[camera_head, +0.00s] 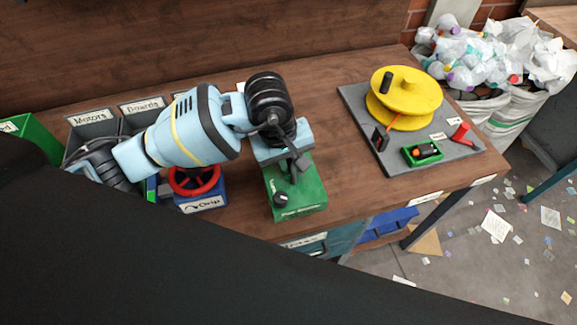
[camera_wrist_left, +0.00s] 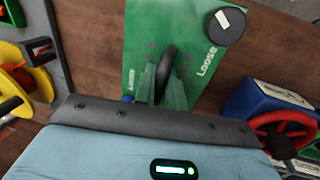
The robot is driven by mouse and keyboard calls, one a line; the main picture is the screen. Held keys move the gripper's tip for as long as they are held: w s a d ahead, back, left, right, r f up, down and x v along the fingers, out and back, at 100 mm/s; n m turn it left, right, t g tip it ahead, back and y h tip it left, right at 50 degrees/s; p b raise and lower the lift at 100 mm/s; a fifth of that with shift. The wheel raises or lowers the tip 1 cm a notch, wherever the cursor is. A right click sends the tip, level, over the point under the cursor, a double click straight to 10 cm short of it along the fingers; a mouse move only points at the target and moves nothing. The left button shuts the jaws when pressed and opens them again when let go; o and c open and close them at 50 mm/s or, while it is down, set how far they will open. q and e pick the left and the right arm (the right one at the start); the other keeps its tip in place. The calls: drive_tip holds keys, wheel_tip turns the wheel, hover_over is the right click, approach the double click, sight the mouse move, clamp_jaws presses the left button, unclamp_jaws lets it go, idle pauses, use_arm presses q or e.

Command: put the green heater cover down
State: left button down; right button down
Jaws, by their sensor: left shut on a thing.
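The green heater cover (camera_head: 308,197) is a green, box-like piece with a black knob on top and a pale label on its front side. It is at the front edge of the wooden workbench, below my left gripper (camera_head: 292,168). In the left wrist view the cover (camera_wrist_left: 140,35) shows its flat green top, the word "Loose" and a dark loop handle. My left gripper (camera_wrist_left: 160,85) is shut on that handle. I cannot tell whether the cover's underside touches the bench. My right gripper is not in view.
A blue box with a red wheel (camera_head: 196,180) stands left of the cover, by the labelled grey bins (camera_head: 92,117). A grey board (camera_head: 362,110) with a yellow reel (camera_head: 405,95) lies to the right. Bare bench (camera_head: 350,185) lies between cover and board.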

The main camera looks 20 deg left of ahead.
sight(279, 171)
use_arm(q)
drive_tip(key=shift+w+a, duration=0.35)
drive_tip(key=shift+w, duration=0.2)
drive_tip(key=shift+s+f, duration=0.1)
drive_tip(key=shift+f, duration=1.65)
drive_tip(key=shift+f, duration=0.1)
drive_tip(key=c, duration=1.5)
unclamp_jaws()
drive_tip(key=shift+f, duration=0.1)
drive_tip(key=shift+o, duration=0.2)
wheel_tip(279, 171, up, 12)
drive_tip(key=s+a, duration=0.1)
drive_tip(key=a, duration=0.1)
drive_tip(key=shift+s+p, duration=0.15)
drive_tip(key=shift+p, duration=0.2)
drive_tip(key=shift+d, duration=0.1)
